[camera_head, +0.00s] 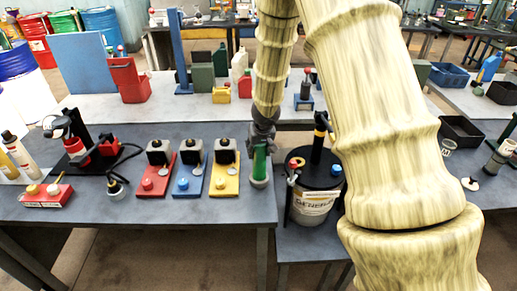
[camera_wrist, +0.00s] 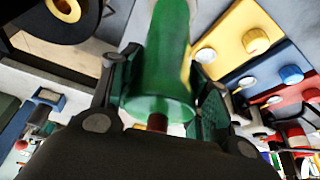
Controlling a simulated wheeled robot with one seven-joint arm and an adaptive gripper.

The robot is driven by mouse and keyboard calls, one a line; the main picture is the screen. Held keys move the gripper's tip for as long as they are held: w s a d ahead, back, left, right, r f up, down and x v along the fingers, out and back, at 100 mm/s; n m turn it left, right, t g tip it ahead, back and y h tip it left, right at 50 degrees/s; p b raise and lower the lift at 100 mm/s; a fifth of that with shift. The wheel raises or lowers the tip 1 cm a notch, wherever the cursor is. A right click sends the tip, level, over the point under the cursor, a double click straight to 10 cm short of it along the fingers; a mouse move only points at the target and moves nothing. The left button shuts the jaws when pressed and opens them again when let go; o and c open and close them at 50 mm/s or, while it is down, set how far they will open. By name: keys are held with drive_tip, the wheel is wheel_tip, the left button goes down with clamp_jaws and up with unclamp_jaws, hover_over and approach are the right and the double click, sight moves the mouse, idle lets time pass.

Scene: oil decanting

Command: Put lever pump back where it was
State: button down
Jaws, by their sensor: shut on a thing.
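My gripper (camera_wrist: 155,85) is shut on a green cylinder (camera_wrist: 168,50), seemingly the lever pump. A short reddish-brown rod shows at its near end in the wrist view. In the head view the green lever pump (camera_head: 260,163) hangs upright below my gripper (camera_head: 262,138), at the right end of the front grey table. Its lower end is a grey round part (camera_head: 260,183); I cannot tell whether it touches the table. The yellow plate (camera_head: 225,176) is just left of it, and a black-lidded drum (camera_head: 315,205) stands to its right.
Red (camera_head: 158,178) and blue (camera_head: 189,178) plates with grey blocks stand further left on the table (camera_head: 200,212). A black upright part with a yellow band (camera_head: 318,135) rises from the drum's lid. My arm covers much of the right side.

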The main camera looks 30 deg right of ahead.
drive_tip(key=c, duration=0.7)
unclamp_jaws()
